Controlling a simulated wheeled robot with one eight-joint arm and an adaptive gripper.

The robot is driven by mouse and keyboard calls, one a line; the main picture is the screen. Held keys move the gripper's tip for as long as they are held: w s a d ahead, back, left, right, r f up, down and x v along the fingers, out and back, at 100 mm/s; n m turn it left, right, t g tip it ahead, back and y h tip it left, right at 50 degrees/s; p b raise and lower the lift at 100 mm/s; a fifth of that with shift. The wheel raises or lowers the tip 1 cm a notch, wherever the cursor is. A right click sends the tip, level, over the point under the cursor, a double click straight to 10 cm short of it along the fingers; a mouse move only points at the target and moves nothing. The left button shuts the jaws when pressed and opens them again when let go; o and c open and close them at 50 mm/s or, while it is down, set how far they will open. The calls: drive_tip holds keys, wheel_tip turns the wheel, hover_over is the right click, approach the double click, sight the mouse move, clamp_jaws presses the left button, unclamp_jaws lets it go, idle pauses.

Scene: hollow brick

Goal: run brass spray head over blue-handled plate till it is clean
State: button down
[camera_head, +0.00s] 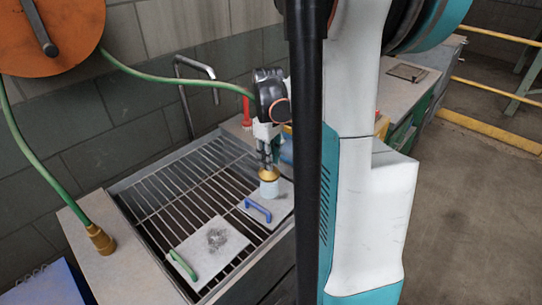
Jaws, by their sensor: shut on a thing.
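My gripper (267,155) points down over the sink, shut on the brass spray head (268,174). A pale bluish, cylinder-shaped patch, which looks like spray, reaches from the head down to the blue-handled plate (283,205). This grey plate lies on the grate, with its blue handle (257,210) at the near left edge. I see no dark mark on its visible part; the area under the spray and the part behind my arm are hidden. A green-handled plate (205,262) lies nearer, left of it, with a dark smudge in its middle.
The slatted grate (165,205) sits in a metal sink frame. A green hose (150,76) runs from the orange reel (60,30) towards my wrist. Another length drops to a brass fitting (101,239) on the left ledge. A bent metal pipe (195,66) and red object (246,108) stand behind.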

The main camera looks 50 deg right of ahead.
drive_tip(key=shift+a, duration=1)
drive_tip(key=shift+s, duration=0.25)
idle(0.3)
drive_tip(key=shift+s+d, duration=0.1)
drive_tip(key=shift+s, duration=1.3)
drive_tip(key=shift+d, duration=0.1)
drive_tip(key=d, duration=0.7)
drive_tip(key=shift+w+d, duration=0.25)
idle(1.7)
drive_tip(key=shift+d, duration=0.1)
drive_tip(key=shift+s, duration=0.2)
idle(0.7)
